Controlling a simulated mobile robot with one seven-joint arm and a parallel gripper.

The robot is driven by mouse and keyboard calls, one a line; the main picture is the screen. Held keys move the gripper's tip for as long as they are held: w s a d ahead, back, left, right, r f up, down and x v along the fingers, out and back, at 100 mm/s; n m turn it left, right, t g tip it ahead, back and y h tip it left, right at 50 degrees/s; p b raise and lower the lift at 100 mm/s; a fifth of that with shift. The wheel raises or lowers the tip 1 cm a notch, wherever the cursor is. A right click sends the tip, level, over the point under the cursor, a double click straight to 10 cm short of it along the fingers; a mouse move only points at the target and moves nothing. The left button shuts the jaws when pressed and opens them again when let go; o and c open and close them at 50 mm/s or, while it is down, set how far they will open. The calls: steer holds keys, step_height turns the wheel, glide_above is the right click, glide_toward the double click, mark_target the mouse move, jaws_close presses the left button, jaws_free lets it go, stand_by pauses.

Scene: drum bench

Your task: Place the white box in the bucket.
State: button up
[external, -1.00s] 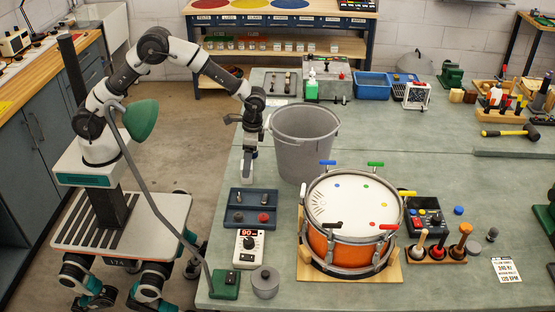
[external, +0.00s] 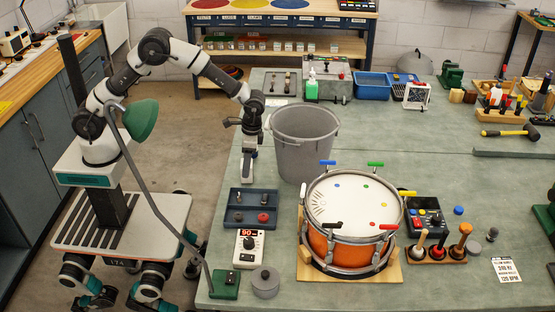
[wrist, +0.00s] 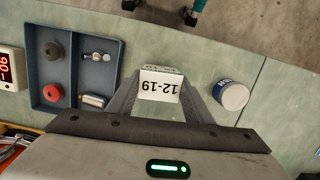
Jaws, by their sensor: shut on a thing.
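The white box (wrist: 160,86) shows in the wrist view between the two dark fingers of my gripper (wrist: 161,92). My gripper is shut on the box. In the external view, my gripper (external: 250,178) points down near the left edge of the bench, and the box is too small there to tell apart from it. The grey bucket (external: 304,158) stands upright on the bench, just right of my gripper. Its inner floor is hidden.
A blue tray (external: 250,221) with knobs sits in front of my gripper, and it also shows in the wrist view (wrist: 75,103). A white-topped can (wrist: 232,95) stands beside the box in the wrist view. An orange drum (external: 345,245) stands in front of the bucket.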

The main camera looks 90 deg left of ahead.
steer(key=r, duration=0.5)
steer(key=r+p, duration=0.1)
steer(key=r, duration=0.3)
steer(key=shift+w+a+r, duration=0.15)
steer(key=shift+a+r, duration=0.05)
steer(key=shift+r, duration=0.15)
steer(key=w+a+r+m+y+p, duration=0.1)
steer(key=w+a+r+m+p, duration=0.1)
steer(key=a+r+m+p, duration=0.55)
steer(key=w+d+r+m+b, duration=0.35)
steer(key=w+r, duration=0.25)
steer(key=w, duration=0.5)
steer(key=w+f+m+t+b, duration=0.1)
steer(key=w+f+m, duration=0.1)
steer(key=f+m, duration=0.3)
steer(key=w+f+m+t+b, duration=0.1)
steer(key=w+f+m, duration=0.1)
steer(key=f+m, duration=0.4)
steer(key=w+f+m+t+b, duration=0.1)
steer(key=f+m, duration=0.5)
steer(key=f, duration=0.6)
steer(key=shift+w+a+b, duration=0.15)
steer(key=shift+w+b, duration=0.4)
steer(key=shift+w, duration=0.05)
steer(key=shift+f, duration=0.15)
steer(key=o, duration=1.2)
